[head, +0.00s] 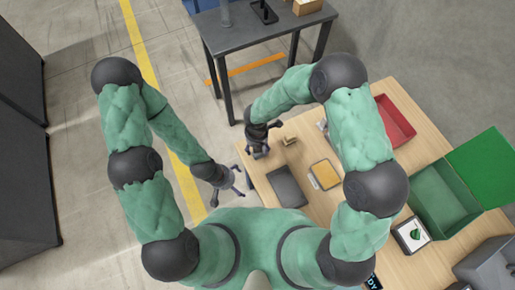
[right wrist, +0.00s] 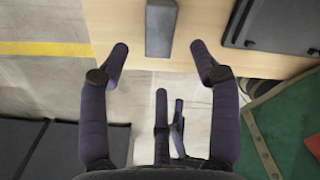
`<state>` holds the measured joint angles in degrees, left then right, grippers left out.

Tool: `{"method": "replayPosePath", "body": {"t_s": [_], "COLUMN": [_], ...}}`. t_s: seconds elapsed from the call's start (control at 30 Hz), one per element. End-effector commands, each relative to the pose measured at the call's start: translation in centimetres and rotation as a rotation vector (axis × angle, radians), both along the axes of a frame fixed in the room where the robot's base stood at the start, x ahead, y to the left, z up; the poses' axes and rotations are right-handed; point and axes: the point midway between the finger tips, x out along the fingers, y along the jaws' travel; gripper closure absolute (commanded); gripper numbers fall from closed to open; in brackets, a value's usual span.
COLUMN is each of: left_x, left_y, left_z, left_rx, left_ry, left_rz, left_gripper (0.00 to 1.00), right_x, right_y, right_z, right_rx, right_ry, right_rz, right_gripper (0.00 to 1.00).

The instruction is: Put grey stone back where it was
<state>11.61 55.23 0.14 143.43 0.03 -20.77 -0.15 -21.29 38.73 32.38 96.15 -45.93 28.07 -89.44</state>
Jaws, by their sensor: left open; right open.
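A grey block (right wrist: 161,28), which looks like the grey stone, lies on the wooden table close to its edge in the right wrist view. My right gripper (right wrist: 158,53) is open, its two fingertips apart on either side of the block's near end. I cannot tell how high the fingertips are above it. In the head view my right gripper (head: 261,143) is over the table's left edge. My left gripper (head: 232,188) is open and empty over the floor, left of the table.
On the wooden table are a dark grey tray (head: 286,187), a yellow-topped tray (head: 324,174), a small tan item (head: 290,141), a red bin (head: 396,122) and a green box (head: 442,196) with its lid open. A dark table (head: 255,38) stands further back. Floor is open at left.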

Motion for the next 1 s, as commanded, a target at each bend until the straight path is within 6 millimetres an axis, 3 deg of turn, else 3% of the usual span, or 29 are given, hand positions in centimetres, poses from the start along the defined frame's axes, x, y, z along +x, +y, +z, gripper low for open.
{"method": "replayPosePath", "body": {"t_s": [0.03, 0.1, 0.3, 0.5, 0.67, 0.77, 0.87, 1.0], "left_x": [0.0, 0.0, 0.0, 0.0, 0.0, 0.0, 0.0, 0.0], "left_y": [0.0, 0.0, 0.0, 0.0, 0.0, 0.0, 0.0, 0.0], "left_z": [0.9, 1.5, 2.6, 2.9, 2.9, 2.9, 2.9, 2.9], "left_rx": [0.0, 0.0, 0.0, 0.0, 0.0, 0.0, 0.0, 0.0], "left_ry": [0.0, 0.0, 0.0, 0.0, 0.0, 0.0, 0.0, 0.0], "left_rz": [0.0, 0.0, 0.0, 0.0, 0.0, 0.0, 0.0, 0.0], "left_gripper": [0.0, 0.0, 0.0, 0.0, 0.0, 0.0, 0.0, 0.0], "right_x": [0.0, 0.0, -0.1, -0.1, -0.5, -1.8, -3.8, -6.6], "right_y": [0.0, 0.1, 0.1, 0.1, -0.1, -0.8, -1.8, -3.3], "right_z": [1.6, 2.9, 5.6, 6.6, 6.2, 4.9, 3.2, 1.0], "right_rx": [0.0, 0.0, 0.0, 0.0, 0.014, 0.056, 0.117, 0.182], "right_ry": [-0.001, -0.001, 0.0, 0.001, 0.015, 0.058, 0.132, 0.248], "right_rz": [0.0, 0.001, 0.001, 0.0, -0.053, -0.232, -0.553, -1.11], "right_gripper": [0.37, 0.37, 0.37, 0.37, 0.37, 0.37, 0.37, 0.37]}}
